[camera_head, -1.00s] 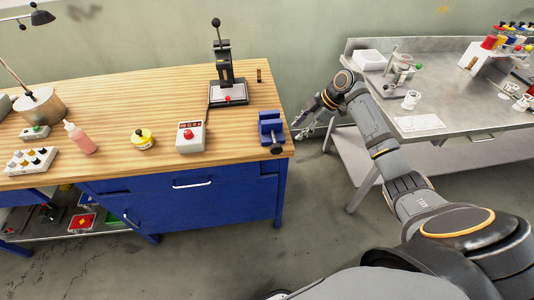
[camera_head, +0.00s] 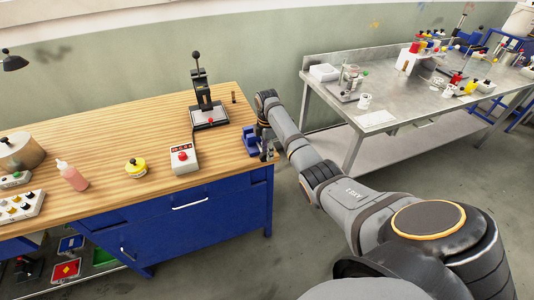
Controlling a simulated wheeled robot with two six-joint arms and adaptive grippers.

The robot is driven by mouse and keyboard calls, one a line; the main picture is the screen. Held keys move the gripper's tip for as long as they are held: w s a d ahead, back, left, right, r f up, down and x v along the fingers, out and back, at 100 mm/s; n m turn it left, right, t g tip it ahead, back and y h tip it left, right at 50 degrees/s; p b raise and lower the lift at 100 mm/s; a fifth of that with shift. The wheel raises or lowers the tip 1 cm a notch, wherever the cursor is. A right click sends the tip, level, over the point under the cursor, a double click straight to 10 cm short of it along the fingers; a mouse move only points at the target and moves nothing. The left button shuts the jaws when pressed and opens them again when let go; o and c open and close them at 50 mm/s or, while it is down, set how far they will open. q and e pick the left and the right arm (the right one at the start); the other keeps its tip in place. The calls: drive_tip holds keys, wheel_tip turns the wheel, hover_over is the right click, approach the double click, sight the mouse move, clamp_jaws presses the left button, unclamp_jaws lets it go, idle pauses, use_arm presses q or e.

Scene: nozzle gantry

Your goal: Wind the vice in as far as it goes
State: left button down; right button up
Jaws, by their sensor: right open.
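The blue vice (camera_head: 249,139) is mounted at the right end of the wooden workbench, near its front corner. My right arm reaches in from the lower right, and its wrist bends down beside the vice. My right gripper (camera_head: 267,153) is open at the vice's right front side. It overlaps the spot where the vice's screw end showed, so the handle is hidden, and I cannot tell whether the fingers touch it. My left gripper is out of the picture.
The wooden bench (camera_head: 110,150) also carries a black press (camera_head: 206,105), a grey box with a red button (camera_head: 183,158), a yellow tin (camera_head: 136,167) and a pink bottle (camera_head: 72,177). A steel table (camera_head: 400,95) stands to the right, across a floor gap.

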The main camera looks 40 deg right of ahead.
wheel_tip(320, 180, down, 2)
drive_tip(key=shift+d+f, duration=0.1)
drive_tip(key=shift+d, duration=0.05)
drive_tip(key=shift+f, duration=0.3)
drive_tip(key=shift+r, duration=0.1)
drive_tip(key=shift+c, duration=0.2)
clamp_jaws()
